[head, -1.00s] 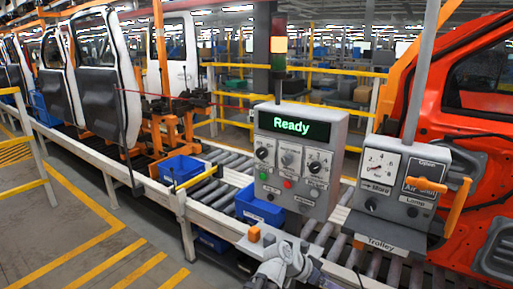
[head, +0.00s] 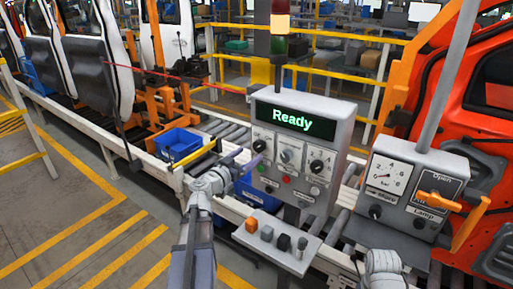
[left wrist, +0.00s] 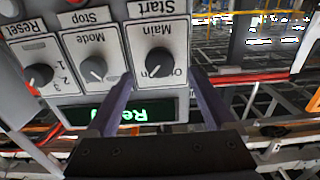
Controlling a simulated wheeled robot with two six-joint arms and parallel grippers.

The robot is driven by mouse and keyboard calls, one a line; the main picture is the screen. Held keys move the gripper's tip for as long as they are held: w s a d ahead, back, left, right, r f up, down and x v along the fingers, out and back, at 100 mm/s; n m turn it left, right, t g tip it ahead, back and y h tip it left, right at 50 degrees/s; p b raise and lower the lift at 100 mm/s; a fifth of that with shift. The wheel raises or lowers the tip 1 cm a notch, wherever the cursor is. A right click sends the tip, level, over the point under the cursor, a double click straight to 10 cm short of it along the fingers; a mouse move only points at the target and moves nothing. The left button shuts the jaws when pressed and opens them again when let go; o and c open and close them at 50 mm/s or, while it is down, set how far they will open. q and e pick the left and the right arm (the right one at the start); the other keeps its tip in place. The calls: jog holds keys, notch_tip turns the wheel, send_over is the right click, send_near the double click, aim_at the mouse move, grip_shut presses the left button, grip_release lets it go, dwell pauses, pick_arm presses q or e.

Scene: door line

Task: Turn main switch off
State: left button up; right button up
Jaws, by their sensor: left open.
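The grey control box (head: 345,112) stands by the roller line, its green display reading "Ready". The Main switch, a black knob (head: 259,146), is the leftmost of three knobs in the head view. In the upside-down left wrist view the Main knob (left wrist: 158,63) lies between my fingers, its plate marked "On" on one side; its exact setting is hard to read. My left gripper (head: 249,164) is open in front of the box's left side. Its two fingers (left wrist: 162,78) straddle the knob in the picture; contact cannot be told.
A lamp tower (head: 280,24) glows amber. To the right, another box has a gauge (head: 384,176) and an orange valve handle (head: 440,200). Blue bins (head: 179,143) stand left.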

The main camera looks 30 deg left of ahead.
aim_at(257, 148)
pick_arm(q)
jog(key=w, duration=0.6)
jog(key=shift+d, duration=0.25)
jog(key=c, duration=1.3)
jog(key=shift+c, duration=0.2)
